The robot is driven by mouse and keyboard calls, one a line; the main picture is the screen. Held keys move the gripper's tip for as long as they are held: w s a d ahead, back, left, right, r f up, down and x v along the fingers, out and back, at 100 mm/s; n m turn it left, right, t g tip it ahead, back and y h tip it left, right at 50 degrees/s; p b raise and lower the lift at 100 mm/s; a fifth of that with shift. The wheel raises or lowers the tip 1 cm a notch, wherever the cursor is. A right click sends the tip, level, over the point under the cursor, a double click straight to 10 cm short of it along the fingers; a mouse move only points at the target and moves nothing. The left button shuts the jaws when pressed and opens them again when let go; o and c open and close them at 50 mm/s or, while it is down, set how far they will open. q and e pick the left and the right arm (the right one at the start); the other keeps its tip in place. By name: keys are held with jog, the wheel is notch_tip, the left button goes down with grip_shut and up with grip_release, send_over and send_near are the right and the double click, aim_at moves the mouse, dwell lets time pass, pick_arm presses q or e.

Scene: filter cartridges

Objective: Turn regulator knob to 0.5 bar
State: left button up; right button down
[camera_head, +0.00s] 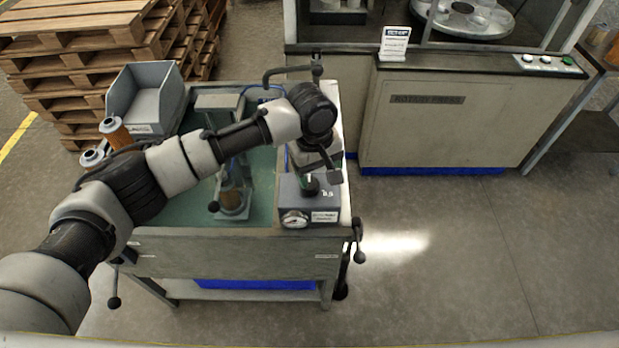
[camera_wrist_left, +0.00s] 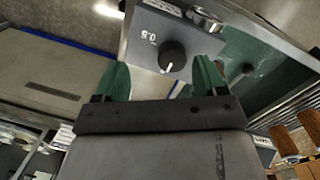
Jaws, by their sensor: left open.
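The regulator box (camera_head: 290,188) is a grey block at the right front corner of the work table, with a round gauge (camera_head: 294,219) on its front. In the left wrist view its black knob (camera_wrist_left: 172,56) carries a white pointer line towards the gripper side of the picture. The printed 0.5 mark (camera_wrist_left: 148,36) sits up and left of the knob. My left gripper (camera_wrist_left: 160,74) is open, its green fingers spread on either side of the knob in the picture, apparently not touching it. In the head view my left gripper (camera_head: 317,179) hangs over the box and partly hides the knob.
A grey bin (camera_head: 146,100) and orange filter cartridges (camera_head: 117,131) stand at the table's left. A press stand (camera_head: 232,203) is left of the box. The rotary press cabinet (camera_head: 440,120) stands behind right. The floor at right is clear.

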aim_at(309, 182)
pick_arm(q)
jog(key=w+a+r, duration=0.1)
jog(key=w+r+n+y, duration=0.1)
jog(key=shift+a+r, duration=0.35)
jog(key=shift+r, duration=0.05)
jog(key=shift+n, duration=0.4)
jog(key=f+p, duration=0.1)
jog(key=f, duration=0.8)
jog(key=shift+w+a+f+p, duration=0.1)
jog(key=shift+a+f+p, duration=0.15)
jog(key=shift+p, duration=0.15)
jog(key=shift+d+f, duration=0.1)
jog(key=shift+f, duration=0.35)
pick_arm(e)
jog(key=shift+w+d+r, duration=0.15)
jog(key=shift+w+r, duration=0.05)
jog(key=shift+r, duration=0.35)
jog(key=shift+w+d+r, duration=0.1)
jog(key=shift+w+r, duration=0.05)
jog(key=shift+r, duration=0.35)
pick_arm(q)
jog(key=shift+c, duration=0.3)
jog(key=c, duration=0.9)
jog(key=shift+o, duration=0.2)
pick_arm(e)
jog(key=shift+d, duration=0.25)
